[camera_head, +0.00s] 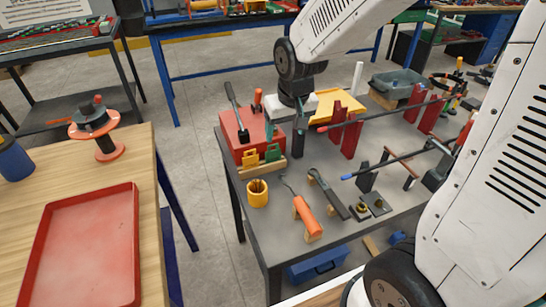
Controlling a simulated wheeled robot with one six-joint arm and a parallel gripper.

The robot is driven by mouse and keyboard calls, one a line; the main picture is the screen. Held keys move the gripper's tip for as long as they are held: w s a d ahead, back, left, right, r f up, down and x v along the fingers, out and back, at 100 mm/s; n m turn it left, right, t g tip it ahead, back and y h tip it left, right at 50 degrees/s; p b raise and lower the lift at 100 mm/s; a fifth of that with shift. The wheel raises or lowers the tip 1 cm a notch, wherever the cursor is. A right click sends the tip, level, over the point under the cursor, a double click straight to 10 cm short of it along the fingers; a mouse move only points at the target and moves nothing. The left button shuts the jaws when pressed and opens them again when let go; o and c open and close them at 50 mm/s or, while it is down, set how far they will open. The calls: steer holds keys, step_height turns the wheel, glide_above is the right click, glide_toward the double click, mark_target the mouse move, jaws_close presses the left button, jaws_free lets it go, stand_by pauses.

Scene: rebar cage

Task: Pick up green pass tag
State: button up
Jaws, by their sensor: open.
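The green pass tag (273,153) stands upright at the right end of a small wooden rack (262,168), beside a yellow tag (249,157). The rack is on the grey workbench, in front of a red box (241,138). My gripper (283,141) points down just above and behind the green tag, slightly to its right. Its jaws are open and nothing shows between them. I cannot tell the exact gap between the fingers and the tag.
Red stands (351,138) hold a long bar at right. A wooden table with a red tray (84,250) is at left.

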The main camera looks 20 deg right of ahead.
glide_toward(273, 151)
steer(key=s+x, duration=0.1)
steer(key=x, duration=0.6)
steer(key=w+x, duration=0.1)
steer(key=x, duration=0.2)
steer(key=shift+w, duration=0.1)
steer(key=c, duration=1.1)
